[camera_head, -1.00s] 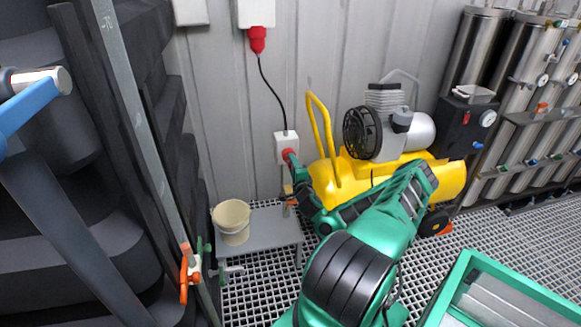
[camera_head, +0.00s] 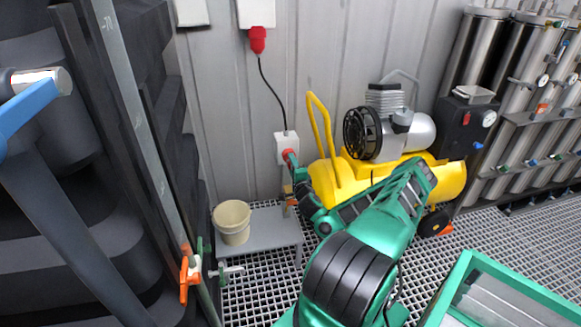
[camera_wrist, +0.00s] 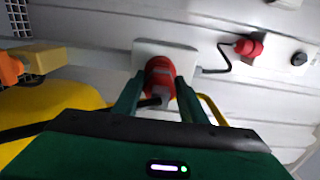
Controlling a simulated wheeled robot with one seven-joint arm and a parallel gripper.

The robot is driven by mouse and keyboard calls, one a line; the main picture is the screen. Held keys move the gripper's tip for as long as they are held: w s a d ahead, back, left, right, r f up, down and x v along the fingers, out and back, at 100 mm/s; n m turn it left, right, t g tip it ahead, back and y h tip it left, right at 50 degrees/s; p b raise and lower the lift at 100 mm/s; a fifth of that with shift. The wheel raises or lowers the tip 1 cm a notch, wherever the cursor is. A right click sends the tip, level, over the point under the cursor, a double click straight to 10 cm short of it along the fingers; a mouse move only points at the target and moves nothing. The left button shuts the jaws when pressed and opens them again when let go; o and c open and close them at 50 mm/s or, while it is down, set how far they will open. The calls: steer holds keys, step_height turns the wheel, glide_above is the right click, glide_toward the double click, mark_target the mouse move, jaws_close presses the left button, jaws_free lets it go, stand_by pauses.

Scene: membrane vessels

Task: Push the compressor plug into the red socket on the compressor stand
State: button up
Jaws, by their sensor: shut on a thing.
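The red socket (camera_head: 288,153) sits on a white box on a post against the wall, left of the yellow compressor (camera_head: 330,185). My gripper (camera_head: 292,170) is right at the socket's front. In the wrist view my gripper (camera_wrist: 160,94) is shut, its two green fingers on either side of the red compressor plug (camera_wrist: 161,88). A dark cable leads from the plug to the left. The plug lines up with the white box (camera_wrist: 178,52) behind it and appears to meet the socket. The fingers and plug hide the joint, so I cannot tell how deep the plug sits.
A grey bench (camera_head: 270,228) with a cream bucket (camera_head: 232,222) stands at lower left of the socket. A black cable (camera_head: 268,88) runs from a red wall plug (camera_head: 257,40) down to the white box. The compressor and its yellow handle (camera_head: 322,135) are close on the right.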

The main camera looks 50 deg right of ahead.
steer(key=shift+w+d, duration=0.1)
steer(key=shift+w, duration=0.05)
steer(key=o, duration=1.5)
steer(key=v, duration=1)
steer(key=shift+s, duration=0.25)
